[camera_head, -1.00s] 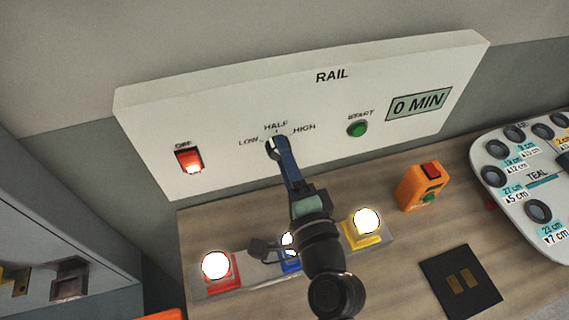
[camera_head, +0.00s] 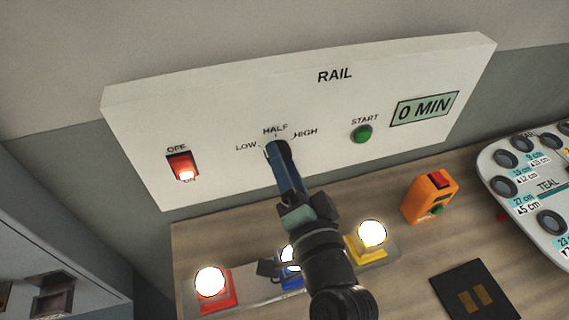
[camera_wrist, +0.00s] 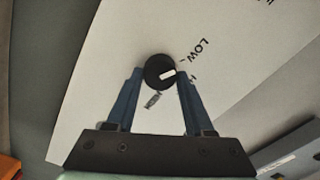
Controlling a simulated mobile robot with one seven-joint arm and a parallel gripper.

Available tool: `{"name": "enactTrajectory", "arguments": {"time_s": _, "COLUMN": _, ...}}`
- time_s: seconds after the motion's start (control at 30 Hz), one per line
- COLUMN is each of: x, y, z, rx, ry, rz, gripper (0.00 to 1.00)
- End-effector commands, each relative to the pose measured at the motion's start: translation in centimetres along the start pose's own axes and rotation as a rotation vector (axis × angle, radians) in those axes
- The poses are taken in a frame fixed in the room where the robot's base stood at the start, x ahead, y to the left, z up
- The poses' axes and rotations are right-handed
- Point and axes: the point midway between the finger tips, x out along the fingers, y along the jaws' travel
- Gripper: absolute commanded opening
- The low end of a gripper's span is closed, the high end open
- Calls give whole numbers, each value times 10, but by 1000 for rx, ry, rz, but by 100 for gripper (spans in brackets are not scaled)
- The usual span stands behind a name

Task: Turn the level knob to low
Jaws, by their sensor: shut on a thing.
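The white RAIL panel (camera_head: 230,90) carries the level knob, with LOW, HALF and HIGH printed around it. The black round knob (camera_wrist: 153,63) shows between my fingers in the wrist view. Its white pointer mark (camera_wrist: 167,74) points right and slightly up, toward the side where LOW is printed; I cannot tell exactly which tick it meets. In the head view only a dark edge of the knob (camera_head: 285,150) shows behind my fingers. My gripper (camera_head: 277,147), with blue fingers, is shut on the knob, one finger on each side (camera_wrist: 160,72).
The panel also has a lit red rocker switch (camera_head: 183,167), a green START button (camera_head: 361,134) and a display (camera_head: 424,110) reading 0 MIN. Below are lit red (camera_head: 212,284) and yellow (camera_head: 372,236) lamp buttons, partly a blue one, and an orange box (camera_head: 430,196).

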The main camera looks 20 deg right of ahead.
Motion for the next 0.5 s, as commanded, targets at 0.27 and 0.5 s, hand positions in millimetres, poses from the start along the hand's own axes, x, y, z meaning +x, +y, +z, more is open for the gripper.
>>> {"name": "enactTrajectory", "arguments": {"time_s": 0.27, "x": 0, "y": 1, "z": 0, "rx": -6, "ry": -2, "rz": 3, "gripper": 0}}
{"name": "enactTrajectory", "arguments": {"time_s": 0.5, "x": 0, "y": 1, "z": 0, "rx": -4, "ry": -1, "rz": 2, "gripper": 82}}
